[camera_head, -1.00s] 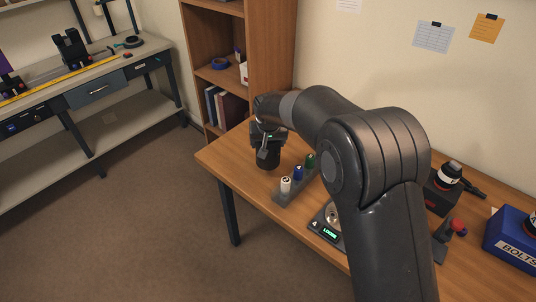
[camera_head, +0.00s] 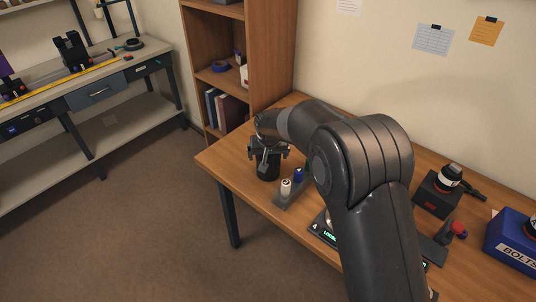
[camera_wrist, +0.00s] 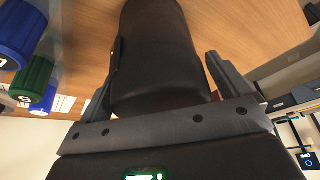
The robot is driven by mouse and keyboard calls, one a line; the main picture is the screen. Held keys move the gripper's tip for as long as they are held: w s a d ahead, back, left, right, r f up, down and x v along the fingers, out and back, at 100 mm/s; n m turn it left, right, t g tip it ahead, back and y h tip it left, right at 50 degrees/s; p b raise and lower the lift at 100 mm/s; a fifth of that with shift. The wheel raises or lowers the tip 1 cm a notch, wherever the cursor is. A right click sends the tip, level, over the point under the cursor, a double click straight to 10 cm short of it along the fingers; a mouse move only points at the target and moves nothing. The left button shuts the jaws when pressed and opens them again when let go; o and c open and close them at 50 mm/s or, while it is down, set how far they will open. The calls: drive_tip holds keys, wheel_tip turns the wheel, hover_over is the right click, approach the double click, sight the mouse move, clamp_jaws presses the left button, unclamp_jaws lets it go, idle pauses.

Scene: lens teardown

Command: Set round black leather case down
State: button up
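The round black leather case (camera_head: 268,173) stands upright on the wooden table near its left end. My gripper (camera_head: 269,155) is at the top of the case. Its fingers are spread, one on each side, and a gap shows between the right finger and the case in the wrist view.
A rack (camera_head: 290,196) with capped vials stands just right of the case. A scale (camera_head: 325,229), a dark box (camera_head: 437,194) and a blue bolts bin (camera_head: 513,240) are farther right. A bookshelf (camera_head: 270,60) stands behind. The table's left edge is close.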

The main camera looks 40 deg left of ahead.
drive_tip(key=v, duration=1.2)
drive_tip(key=shift+r, duration=0.2)
drive_tip(key=w+d+r+m, duration=0.1)
drive_tip(key=d+r, duration=0.4)
drive_tip(key=d, duration=0.7)
drive_tip(key=w+d+r+m+t+h, duration=0.15)
drive_tip(key=d+r, duration=0.25)
drive_tip(key=d, duration=0.7)
drive_tip(key=w+d+r+m, duration=0.2)
drive_tip(key=d+r, duration=0.3)
drive_tip(key=d, duration=0.7)
drive_tip(key=s+d+m, duration=0.1)
drive_tip(key=s+d, duration=0.5)
drive_tip(key=d, duration=0.1)
drive_tip(key=s+d+f+m+h, duration=0.1)
drive_tip(key=s+d+m, duration=0.1)
drive_tip(key=s+d, duration=0.4)
drive_tip(key=s+d+f+m+t, duration=0.1)
drive_tip(key=s+d, duration=0.5)
drive_tip(key=d, duration=0.4)
drive_tip(key=shift+s+d+f+m+h, duration=0.1)
drive_tip(key=shift+s+f+m+h, duration=0.05)
drive_tip(key=shift+m+h, duration=0.15)
